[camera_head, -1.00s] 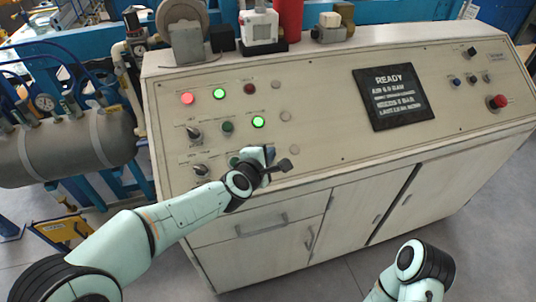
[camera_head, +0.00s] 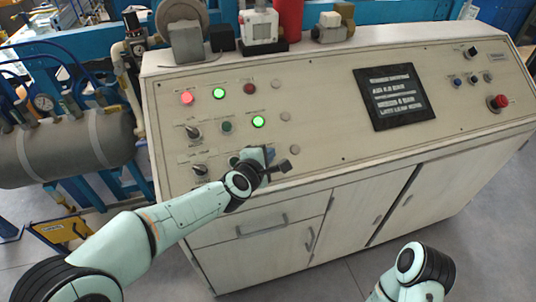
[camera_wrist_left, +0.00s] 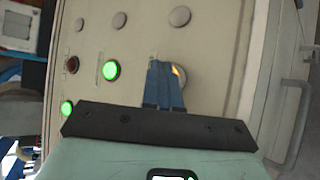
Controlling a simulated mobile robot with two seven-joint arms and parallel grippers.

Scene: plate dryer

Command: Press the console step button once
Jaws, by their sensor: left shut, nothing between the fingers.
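The console panel (camera_head: 330,125) is a sloped cream panel with lamps, knobs and buttons on its left part. My left gripper (camera_head: 269,153) is over the lower row of controls. In the left wrist view, its blue fingers (camera_wrist_left: 164,84) are shut and empty, with their tips over a round button (camera_wrist_left: 181,76) with an orange glow. The fingers hide part of this button, and I cannot tell whether they touch it. Its label is not readable. A green lit button (camera_wrist_left: 111,70) is beside it. My right gripper is out of view; only part of that arm shows.
A dark display (camera_head: 395,97) with white text is right of the controls. A red mushroom button (camera_head: 497,102) is at the far right. A grey blank button (camera_head: 295,149) is close to the left gripper. A grey tank (camera_head: 65,145) stands to the left.

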